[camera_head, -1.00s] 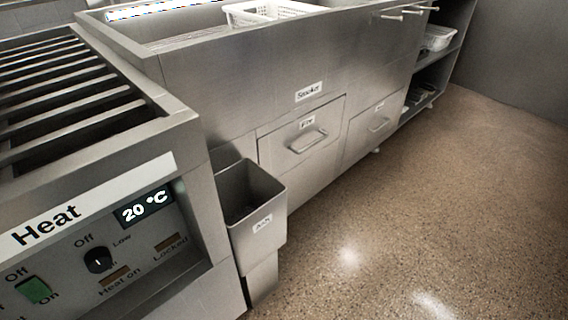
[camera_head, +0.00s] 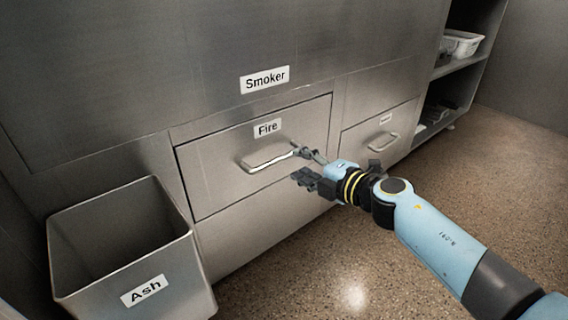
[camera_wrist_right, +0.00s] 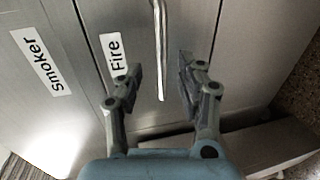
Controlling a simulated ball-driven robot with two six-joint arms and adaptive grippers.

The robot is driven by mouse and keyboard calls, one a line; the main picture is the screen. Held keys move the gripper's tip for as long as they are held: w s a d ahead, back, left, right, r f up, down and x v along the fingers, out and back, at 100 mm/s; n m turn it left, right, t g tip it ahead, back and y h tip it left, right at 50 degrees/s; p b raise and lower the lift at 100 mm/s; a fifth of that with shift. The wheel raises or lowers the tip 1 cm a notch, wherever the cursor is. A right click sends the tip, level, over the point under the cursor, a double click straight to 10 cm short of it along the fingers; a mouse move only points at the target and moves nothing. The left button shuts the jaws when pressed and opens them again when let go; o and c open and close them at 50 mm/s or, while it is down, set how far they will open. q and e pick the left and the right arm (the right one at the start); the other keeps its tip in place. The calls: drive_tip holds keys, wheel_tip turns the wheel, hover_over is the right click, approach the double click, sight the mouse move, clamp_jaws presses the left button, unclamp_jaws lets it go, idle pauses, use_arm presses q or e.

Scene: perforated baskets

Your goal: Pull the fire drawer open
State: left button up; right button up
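The fire drawer (camera_head: 222,168) is a steel front marked "Fire", set flush and shut in the smoker cabinet in the head view. Its bar handle (camera_head: 268,160) runs across the middle. My right gripper (camera_head: 299,164) is open at the handle's right end. In the right wrist view the handle (camera_wrist_right: 159,50) runs lengthwise between the spread fingers of that gripper (camera_wrist_right: 160,75), with a gap on both sides. I cannot tell how deep the handle sits between the fingertips. My left gripper is not in view.
An open steel ash bin (camera_head: 125,245) stands to the left, in front of the cabinet. A second drawer (camera_head: 378,138) with a handle is to the right. Open shelves (camera_head: 450,70) hold a white basket (camera_head: 462,43). The speckled floor (camera_head: 330,270) in front is clear.

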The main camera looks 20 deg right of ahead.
sight(286, 158)
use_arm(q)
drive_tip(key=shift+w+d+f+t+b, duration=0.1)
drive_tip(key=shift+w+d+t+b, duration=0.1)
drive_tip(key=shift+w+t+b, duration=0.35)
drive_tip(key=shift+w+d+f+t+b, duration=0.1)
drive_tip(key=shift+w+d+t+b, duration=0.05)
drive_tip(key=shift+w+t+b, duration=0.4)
use_arm(e)
drive_tip(key=shift+x, duration=3.5)
drive_tip(key=shift+c, duration=0.5)
drive_tip(key=shift+f, duration=0.1)
clamp_jaws()
